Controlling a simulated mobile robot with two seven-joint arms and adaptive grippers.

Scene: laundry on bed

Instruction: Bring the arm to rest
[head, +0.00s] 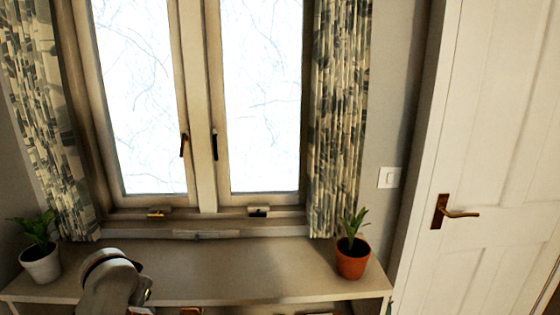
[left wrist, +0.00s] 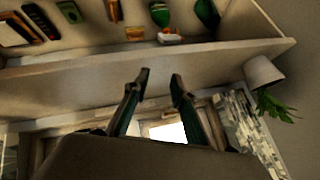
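My left gripper (left wrist: 160,78) shows in the left wrist view with its two dark fingers apart and nothing between them. That view is upside down, and the fingers appear in front of the pale shelf unit (left wrist: 90,85). In the head view a grey rounded part of my left arm stands at the lower left, in front of the shelf unit (head: 230,275). The left gripper itself is hidden or out of frame there. My right gripper is in neither view.
A white-potted plant (head: 41,262) and an orange-potted plant (head: 352,257) stand at the two ends of the shelf top, which is clear between. Behind are a window (head: 200,100) and curtains (head: 340,110). A white door (head: 490,150) stands at right. Several small items fill the shelf below.

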